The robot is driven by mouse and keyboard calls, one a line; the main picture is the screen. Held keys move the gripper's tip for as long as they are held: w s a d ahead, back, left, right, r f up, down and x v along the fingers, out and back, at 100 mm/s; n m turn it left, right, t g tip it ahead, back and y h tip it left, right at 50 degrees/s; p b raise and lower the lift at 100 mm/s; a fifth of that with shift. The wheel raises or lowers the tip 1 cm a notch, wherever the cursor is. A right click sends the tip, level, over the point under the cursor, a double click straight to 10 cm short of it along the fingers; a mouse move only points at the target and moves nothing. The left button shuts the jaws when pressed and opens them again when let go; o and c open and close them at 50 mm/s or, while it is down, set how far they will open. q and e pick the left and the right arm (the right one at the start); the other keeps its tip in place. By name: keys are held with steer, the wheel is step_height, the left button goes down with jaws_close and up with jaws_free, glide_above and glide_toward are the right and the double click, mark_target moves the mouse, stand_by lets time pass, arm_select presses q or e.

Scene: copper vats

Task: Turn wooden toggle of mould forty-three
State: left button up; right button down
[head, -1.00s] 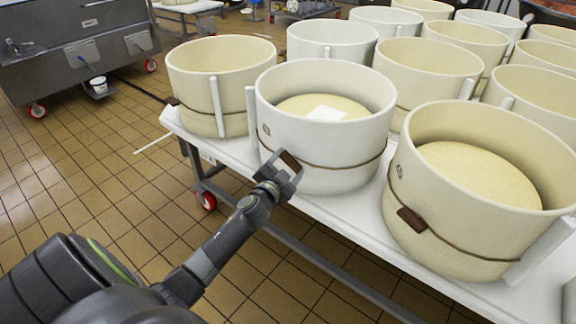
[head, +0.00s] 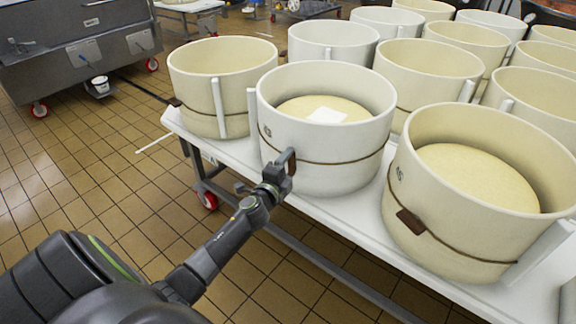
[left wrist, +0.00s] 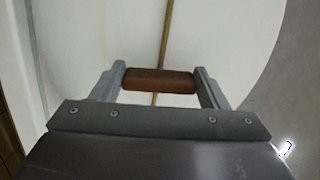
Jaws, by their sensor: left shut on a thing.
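A white round mould (head: 322,155) stands at the table's front edge, with a cord around it and a small dark mark on its wall that I cannot read clearly. A pale cheese with a white label lies inside it. Its brown wooden toggle (head: 291,160) is on the front left of the wall and stands near upright. My left gripper (head: 280,168) is shut on this toggle. In the left wrist view the toggle (left wrist: 160,81) lies across the cord, with one finger at each end. My right gripper is not in view.
A cream mould (head: 470,190) with a cheese and its own toggle (head: 410,221) stands close on the right. Another cream mould (head: 205,95) stands on the left. More moulds fill the white table (head: 345,212) behind. The tiled floor (head: 105,185) at left is clear.

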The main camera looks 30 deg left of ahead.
arm_select(q)
steer(key=shift+m, duration=0.4)
steer(key=o, duration=0.8)
steer(key=shift+o, duration=0.9)
